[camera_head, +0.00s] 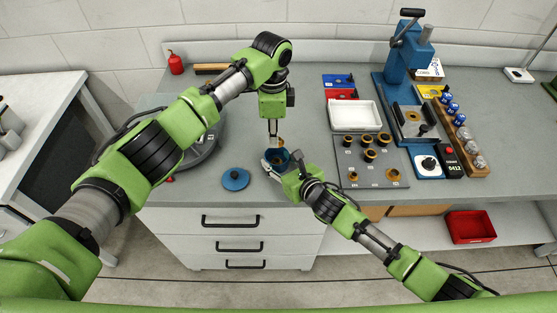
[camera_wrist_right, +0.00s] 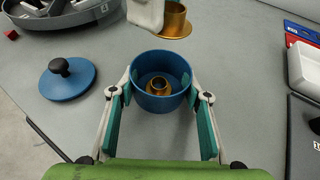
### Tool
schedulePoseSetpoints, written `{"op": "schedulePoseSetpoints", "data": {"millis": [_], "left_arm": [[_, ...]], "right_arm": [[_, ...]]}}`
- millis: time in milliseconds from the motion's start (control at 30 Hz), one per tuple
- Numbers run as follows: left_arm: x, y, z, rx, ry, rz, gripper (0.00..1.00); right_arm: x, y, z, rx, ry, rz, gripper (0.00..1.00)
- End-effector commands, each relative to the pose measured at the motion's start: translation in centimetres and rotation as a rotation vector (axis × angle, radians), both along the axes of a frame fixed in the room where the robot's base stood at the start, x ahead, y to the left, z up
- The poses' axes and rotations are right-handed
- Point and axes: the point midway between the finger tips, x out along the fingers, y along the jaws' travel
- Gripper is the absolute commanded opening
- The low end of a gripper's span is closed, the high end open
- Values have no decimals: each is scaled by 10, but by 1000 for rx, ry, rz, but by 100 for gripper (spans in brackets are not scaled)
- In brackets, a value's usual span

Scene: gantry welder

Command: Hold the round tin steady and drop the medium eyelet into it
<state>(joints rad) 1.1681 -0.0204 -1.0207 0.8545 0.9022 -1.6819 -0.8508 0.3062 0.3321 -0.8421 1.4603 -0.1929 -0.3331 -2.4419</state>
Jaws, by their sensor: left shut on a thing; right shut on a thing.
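The round tin (camera_wrist_right: 160,103) is blue and open at the top, upright in the right wrist view. My right gripper (camera_wrist_right: 160,88) is shut on it, one finger on each side. A brass eyelet (camera_wrist_right: 159,86) lies inside on the tin's floor. My left gripper (camera_head: 274,136) is shut on another flanged brass eyelet (camera_wrist_right: 177,22), also visible in the head view (camera_head: 281,142). This eyelet is above and just beyond the tin's far rim, apart from it. Fingers partly cover it.
The blue lid (camera_head: 235,180) with a black knob lies left of the tin. A grey board (camera_head: 350,178) with several eyelets lies to the right, below a white tray (camera_head: 353,115). A blue press (camera_head: 397,66) stands farther right. A round grey tray (camera_head: 205,150) is partly behind my left arm.

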Motion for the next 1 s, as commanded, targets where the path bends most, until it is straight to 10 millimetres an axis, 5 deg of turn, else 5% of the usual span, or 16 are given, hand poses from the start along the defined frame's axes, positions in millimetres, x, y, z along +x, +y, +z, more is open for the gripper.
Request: {"op": "schedulePoseSetpoints", "data": {"millis": [67, 133, 567, 1000], "left_arm": [[0, 0, 0, 0, 0, 0, 7], [0, 0, 0, 0, 0, 0, 33], [0, 0, 6, 0, -1, 0, 34], [1, 0, 89, 0, -3, 0, 34]], "right_arm": [[0, 0, -1, -1, 1, -1, 22], [0, 0, -1, -1, 1, -1, 22], [0, 0, -1, -1, 2, -1, 22], [0, 0, -1, -1, 2, -1, 22]]}}
